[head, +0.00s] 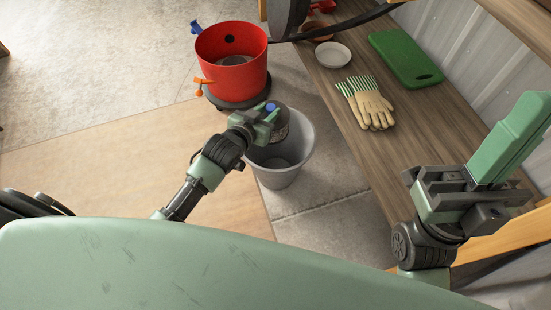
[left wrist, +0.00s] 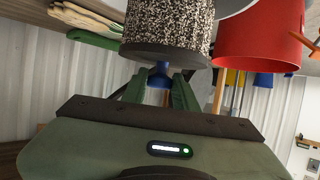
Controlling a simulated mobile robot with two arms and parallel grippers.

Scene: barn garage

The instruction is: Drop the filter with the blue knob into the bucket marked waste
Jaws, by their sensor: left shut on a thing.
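The filter is a black-and-white speckled cylinder (left wrist: 170,22) with a dark end cap and a blue knob (left wrist: 159,78). My left gripper (head: 268,115) is shut on the knob. In the head view, the filter (head: 281,126) looks dark and is partly hidden by the gripper; it overlaps the upper mouth of a grey bucket (head: 279,181). I cannot tell how far above the rim it is. The bucket's visible inside looks empty, and no waste marking is readable. My right gripper (head: 512,140) is at the right, near the bench, with its jaw state unclear.
A red vessel (head: 232,75) with orange and blue fittings stands behind the grey bucket. A wooden bench (head: 345,90) runs along the right, holding gloves (head: 368,103), a white dish (head: 333,54) and a green board (head: 405,58).

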